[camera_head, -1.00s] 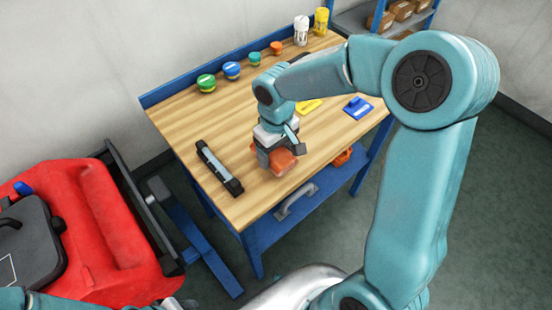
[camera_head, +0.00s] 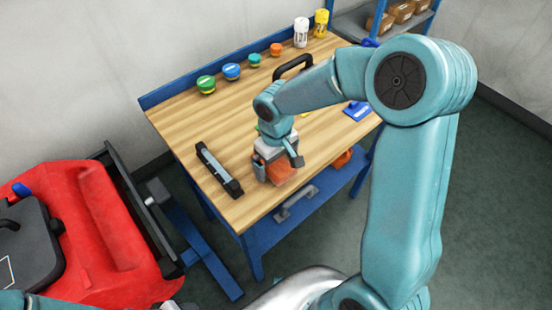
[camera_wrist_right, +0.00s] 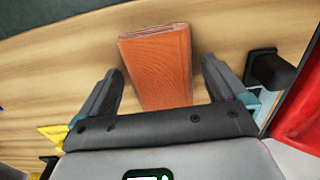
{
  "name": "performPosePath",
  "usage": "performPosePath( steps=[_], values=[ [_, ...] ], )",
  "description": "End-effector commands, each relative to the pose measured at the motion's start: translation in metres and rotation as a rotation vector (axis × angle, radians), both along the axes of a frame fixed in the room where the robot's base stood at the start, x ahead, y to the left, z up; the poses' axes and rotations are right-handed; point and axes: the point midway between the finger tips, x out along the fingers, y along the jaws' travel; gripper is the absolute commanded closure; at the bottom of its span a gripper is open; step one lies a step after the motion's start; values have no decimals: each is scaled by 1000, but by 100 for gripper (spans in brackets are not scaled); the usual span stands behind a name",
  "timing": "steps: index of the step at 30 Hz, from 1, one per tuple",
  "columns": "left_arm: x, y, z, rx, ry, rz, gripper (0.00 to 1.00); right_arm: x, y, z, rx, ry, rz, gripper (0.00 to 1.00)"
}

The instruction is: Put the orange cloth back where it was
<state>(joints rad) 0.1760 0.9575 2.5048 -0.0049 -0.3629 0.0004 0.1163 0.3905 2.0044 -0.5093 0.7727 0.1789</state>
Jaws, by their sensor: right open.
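The orange cloth (camera_head: 282,174) is a folded, flat-sided bundle on the wooden workbench top (camera_head: 222,130), near its front edge. In the right wrist view the cloth (camera_wrist_right: 158,62) lies on the wood, partly between my two dark fingers. My right gripper (camera_head: 275,168) is low over the cloth, and it also shows in the wrist view (camera_wrist_right: 162,78). Its fingers are apart, with a gap on each side of the cloth. The near end of the cloth is hidden by the gripper body. My left gripper is not in view.
A black-ended bar tool (camera_head: 218,168) lies left of the cloth. A blue piece (camera_head: 357,110) is to the right. Several coloured jars (camera_head: 231,71) and a black handle (camera_head: 293,66) stand at the back. A red machine (camera_head: 95,225) is left of the bench.

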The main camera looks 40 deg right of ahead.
Motion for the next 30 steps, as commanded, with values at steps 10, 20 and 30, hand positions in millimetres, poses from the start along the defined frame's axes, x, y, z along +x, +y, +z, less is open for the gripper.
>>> performPosePath(
  steps=[10, 20, 30],
  values=[
    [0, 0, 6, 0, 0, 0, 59, 2, 0, 59, -1, -8, -2, 1],
    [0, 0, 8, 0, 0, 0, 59, 1, 0, 116, 0, -3, 0, 1],
    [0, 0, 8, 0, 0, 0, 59, 0, 0, 123, 0, 0, 0, 1]
  ],
)
